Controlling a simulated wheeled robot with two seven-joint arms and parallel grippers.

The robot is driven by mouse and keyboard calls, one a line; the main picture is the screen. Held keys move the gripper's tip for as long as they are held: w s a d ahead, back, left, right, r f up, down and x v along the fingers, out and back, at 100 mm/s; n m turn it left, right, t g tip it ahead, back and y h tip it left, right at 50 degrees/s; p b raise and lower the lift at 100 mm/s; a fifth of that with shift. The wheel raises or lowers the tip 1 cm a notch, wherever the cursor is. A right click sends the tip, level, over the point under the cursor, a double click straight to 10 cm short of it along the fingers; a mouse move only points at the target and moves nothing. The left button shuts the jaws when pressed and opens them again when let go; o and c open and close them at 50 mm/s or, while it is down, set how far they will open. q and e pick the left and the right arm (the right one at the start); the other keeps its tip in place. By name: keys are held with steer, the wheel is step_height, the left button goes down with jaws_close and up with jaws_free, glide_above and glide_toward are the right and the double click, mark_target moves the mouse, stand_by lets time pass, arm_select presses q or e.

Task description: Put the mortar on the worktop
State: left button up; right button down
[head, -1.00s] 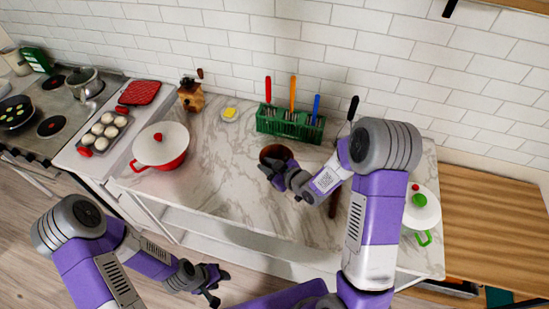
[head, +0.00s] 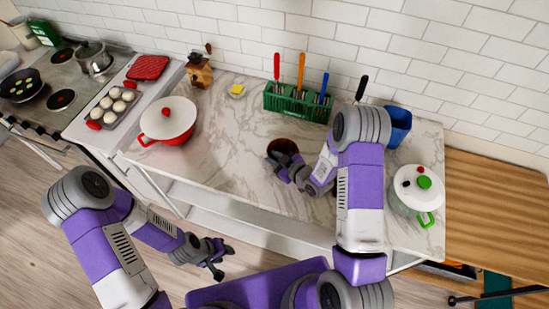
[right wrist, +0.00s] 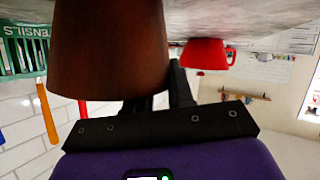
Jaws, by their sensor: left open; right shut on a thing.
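The brown mortar (head: 284,146) is at the middle of the marble worktop (head: 225,150), in front of the green utensil holder. My right gripper (head: 277,161) is shut on it from the front. In the right wrist view the mortar (right wrist: 108,45) fills the upper left, with the picture upside down and the marble at the top. Its bottom is cut off there, so I cannot tell whether it touches the marble. My left gripper (head: 221,259) is open and empty, low in front of the counter.
The green utensil holder (head: 297,103) stands behind the mortar. A red pot with a white lid (head: 168,121) is to the left. A blue container (head: 399,126) and a white pot with green handles (head: 418,190) are to the right. Marble left of the mortar is clear.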

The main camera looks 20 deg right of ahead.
steer(key=c, duration=0.9)
jaws_free()
steer(key=shift+c, duration=0.2)
steer(key=v, duration=1.2)
steer(key=shift+b, duration=0.45)
